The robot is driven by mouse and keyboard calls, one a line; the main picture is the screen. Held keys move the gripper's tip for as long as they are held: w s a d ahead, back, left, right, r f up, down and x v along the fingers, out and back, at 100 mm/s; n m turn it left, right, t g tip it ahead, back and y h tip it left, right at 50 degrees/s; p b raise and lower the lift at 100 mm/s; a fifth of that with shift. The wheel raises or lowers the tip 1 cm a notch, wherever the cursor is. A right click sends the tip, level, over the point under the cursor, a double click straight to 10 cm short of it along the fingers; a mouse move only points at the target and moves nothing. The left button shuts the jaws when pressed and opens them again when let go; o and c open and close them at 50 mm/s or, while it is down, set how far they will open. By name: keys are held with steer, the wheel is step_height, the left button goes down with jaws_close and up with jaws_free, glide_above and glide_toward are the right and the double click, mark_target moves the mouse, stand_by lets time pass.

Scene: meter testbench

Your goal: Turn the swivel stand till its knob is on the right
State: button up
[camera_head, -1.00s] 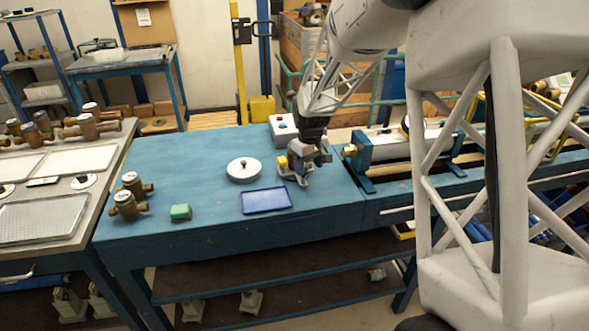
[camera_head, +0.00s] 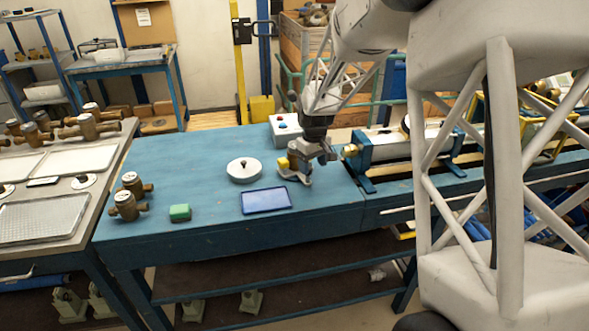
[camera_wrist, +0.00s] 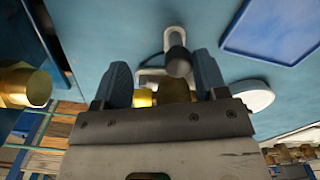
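The swivel stand (camera_head: 293,175), a grey base with a yellow part on its left side and a brownish body, stands on the blue bench right of the white disc. In the wrist view its grey frame (camera_wrist: 174,36) and a dark rounded knob (camera_wrist: 178,62) show between and beyond my fingers, with a yellow part lower down. My gripper (camera_head: 326,158) is at the stand's right side, partly overlapping it in the head view. In the wrist view its two fingers (camera_wrist: 163,75) are wide apart with nothing clamped. Contact with the stand cannot be told.
A green block (camera_head: 180,212), brass meters (camera_head: 126,206) and a button box (camera_head: 285,129) are on the bench. A grey test rig (camera_head: 395,147) stands on the right.

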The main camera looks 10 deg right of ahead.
steer(key=shift+w+d, duration=0.15)
steer(key=shift+d, duration=0.15)
stand_by(0.4)
steer(key=shift+w+d, duration=0.3)
steer(key=shift+d, duration=0.1)
steer(key=shift+w+d, duration=0.2)
steer(key=shift+d, duration=0.05)
stand_by(0.3)
steer(key=shift+w+d, duration=0.2)
steer(key=shift+d, duration=0.05)
steer(key=o, duration=0.4)
steer(key=shift+o, duration=0.2)
steer(key=shift+r, duration=0.1)
stand_by(0.3)
steer(key=shift+r, duration=2.65)
